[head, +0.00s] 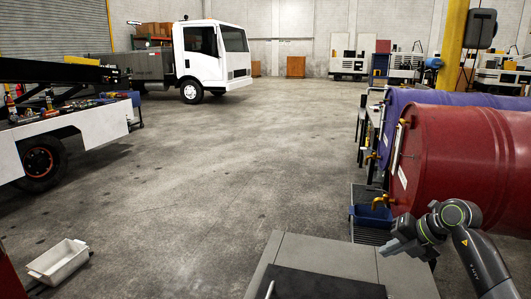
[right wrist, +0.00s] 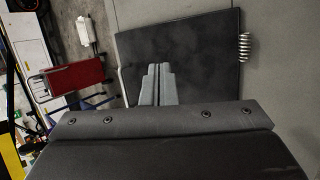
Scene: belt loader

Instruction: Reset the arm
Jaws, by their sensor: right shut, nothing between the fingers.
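My right arm comes in from the lower right in the head view. Its gripper (head: 390,248) points left, in front of the red drum, and holds nothing. In the right wrist view the two grey fingers (right wrist: 157,82) lie together, shut and empty, above a flat dark panel. My left gripper is in neither view.
A red drum (head: 460,160) and a purple drum (head: 398,100) lie on their sides at the right. A blue bin (head: 371,215) sits below the taps. A white tray (head: 60,261) lies on the floor at left. A white truck (head: 205,60) stands behind. The middle floor is clear.

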